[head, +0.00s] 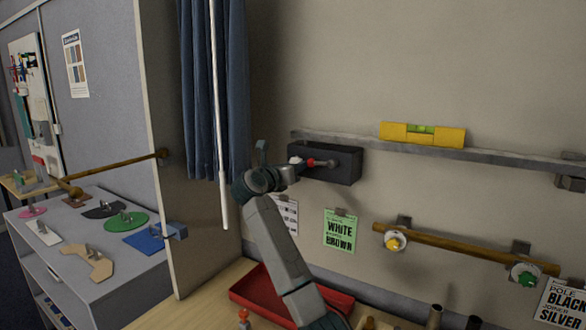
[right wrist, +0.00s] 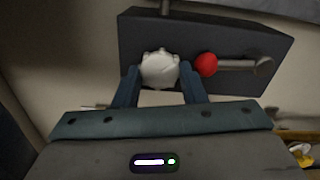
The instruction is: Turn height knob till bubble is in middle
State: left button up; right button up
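A yellow spirit level (head: 452,136) with a green vial (head: 421,129) sits on a long grey rail (head: 490,156) on the wall. The bubble is too small to make out. Below the rail's left end is a dark box (head: 340,171). The box bears a white ribbed knob, seen in the right wrist view (right wrist: 160,68), and a red-balled lever (right wrist: 206,65). My right gripper (right wrist: 161,72) has a finger on each side of the white knob. The fingertips look very close to its sides; whether they press on it is unclear. My left gripper is out of view.
A wooden pole (head: 460,247) with yellow and green fittings is on the wall at right. A green sign (head: 340,231) hangs below the box. A red tray (head: 250,289) lies on the table below my arm. A blue curtain (head: 212,80) hangs at left.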

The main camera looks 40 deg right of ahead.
jog(key=o, duration=0.3)
jog(key=shift+o, duration=0.7)
jog(key=shift+w+a, duration=0.1)
jog(key=shift+w, duration=0.1)
jog(key=shift+s, duration=0.1)
